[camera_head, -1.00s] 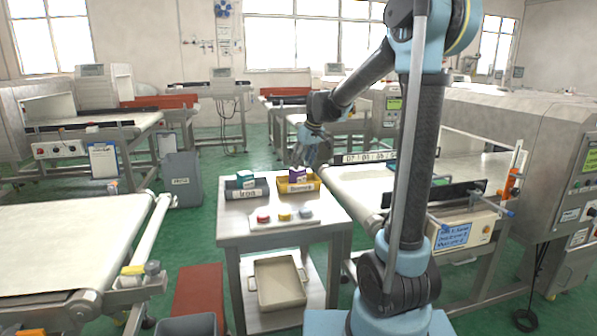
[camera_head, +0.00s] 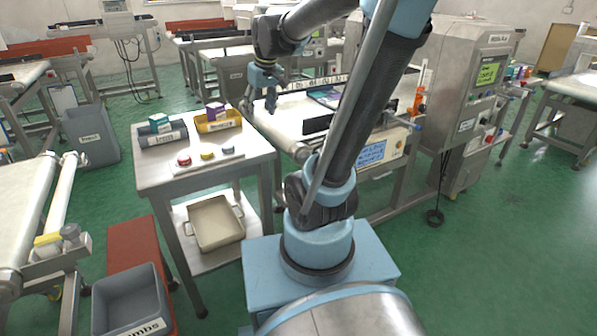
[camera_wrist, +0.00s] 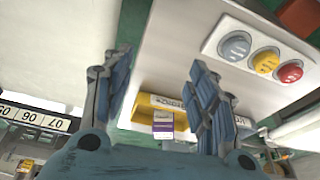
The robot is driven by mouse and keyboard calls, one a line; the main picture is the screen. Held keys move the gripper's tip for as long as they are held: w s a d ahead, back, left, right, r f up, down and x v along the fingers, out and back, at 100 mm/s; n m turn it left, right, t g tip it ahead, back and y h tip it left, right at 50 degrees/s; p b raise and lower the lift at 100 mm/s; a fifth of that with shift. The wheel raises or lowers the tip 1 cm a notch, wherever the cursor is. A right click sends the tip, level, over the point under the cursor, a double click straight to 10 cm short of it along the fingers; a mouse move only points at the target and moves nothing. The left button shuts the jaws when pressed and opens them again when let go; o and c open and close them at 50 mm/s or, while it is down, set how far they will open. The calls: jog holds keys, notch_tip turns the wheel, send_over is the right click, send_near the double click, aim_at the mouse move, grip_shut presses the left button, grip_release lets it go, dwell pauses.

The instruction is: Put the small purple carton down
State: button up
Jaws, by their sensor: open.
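The small purple carton (camera_head: 214,111) sits in the yellow tray (camera_head: 231,120) on the metal table. In the wrist view the carton (camera_wrist: 163,125) shows a white and purple face, seen between my fingers and beyond them, against the yellow tray (camera_wrist: 146,101). My gripper (camera_head: 261,103) is open and empty, to the right of the yellow tray and apart from the carton. Its two fingers are spread wide in the wrist view (camera_wrist: 160,70).
A dark tray (camera_head: 172,138) with a teal carton (camera_head: 157,119) stands left of the yellow tray. A panel with red, yellow and grey buttons (camera_head: 207,154) lies in front. A conveyor (camera_head: 285,119) with a tablet-like item (camera_head: 324,96) is to the right.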

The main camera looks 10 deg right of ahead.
jog(key=s+d+f+m, duration=0.2)
jog(key=s+d+f, duration=0.2)
jog(key=s, duration=0.6)
jog(key=s+d+f+m+h, duration=0.1)
jog(key=s+d+f, duration=0.3)
jog(key=s+f, duration=0.5)
jog(key=shift+s+d+f+m+g, duration=0.15)
jog(key=shift+s+m+g, duration=0.25)
jog(key=shift+s+m, duration=0.4)
